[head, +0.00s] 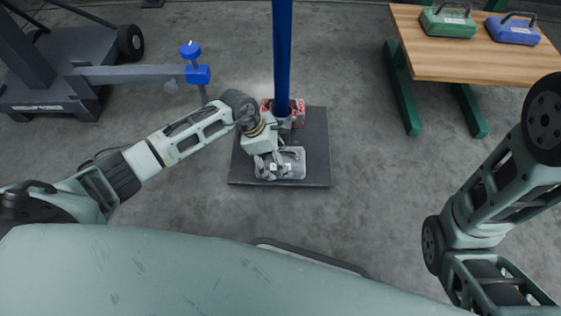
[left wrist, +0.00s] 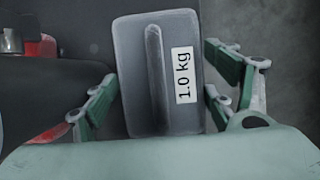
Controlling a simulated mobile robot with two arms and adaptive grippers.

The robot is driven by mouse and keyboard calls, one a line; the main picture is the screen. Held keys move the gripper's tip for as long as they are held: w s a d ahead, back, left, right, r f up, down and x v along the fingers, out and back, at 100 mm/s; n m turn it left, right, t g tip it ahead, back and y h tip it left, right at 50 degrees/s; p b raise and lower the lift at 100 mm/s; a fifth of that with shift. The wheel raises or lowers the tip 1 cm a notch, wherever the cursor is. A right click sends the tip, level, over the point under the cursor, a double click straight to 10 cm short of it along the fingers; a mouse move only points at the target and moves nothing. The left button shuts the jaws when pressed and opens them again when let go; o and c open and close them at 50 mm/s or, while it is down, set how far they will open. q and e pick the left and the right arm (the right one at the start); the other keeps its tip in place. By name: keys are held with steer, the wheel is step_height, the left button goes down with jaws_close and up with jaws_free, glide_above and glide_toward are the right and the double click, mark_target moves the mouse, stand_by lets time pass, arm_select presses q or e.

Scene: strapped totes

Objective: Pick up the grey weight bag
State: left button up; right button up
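The grey weight bag (head: 293,164) lies on a dark square base plate (head: 316,135), towards its front edge. In the left wrist view the bag (left wrist: 138,90) shows a raised handle strip along its middle and a white "1.0 kg" label. My left gripper (head: 268,167) is low over the bag, its fingers partly covering the bag's left part in the head view. In the left wrist view the left gripper (left wrist: 160,83) is open, with one finger on each side of the bag; narrow gaps seem to show, though contact is hard to judge. My right gripper is out of view.
A blue post (head: 282,55) rises from the plate, with a red object (head: 298,106) at its foot. A wooden bench (head: 470,52) at the right holds a green case (head: 446,21) and a blue case (head: 512,31). A dark wheeled stand (head: 50,90) is at the left.

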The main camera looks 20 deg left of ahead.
arm_select(q)
steer(key=c, duration=1.3)
steer(key=shift+w+r, duration=0.1)
steer(key=shift+c, duration=0.7)
steer(key=shift+r, duration=0.15)
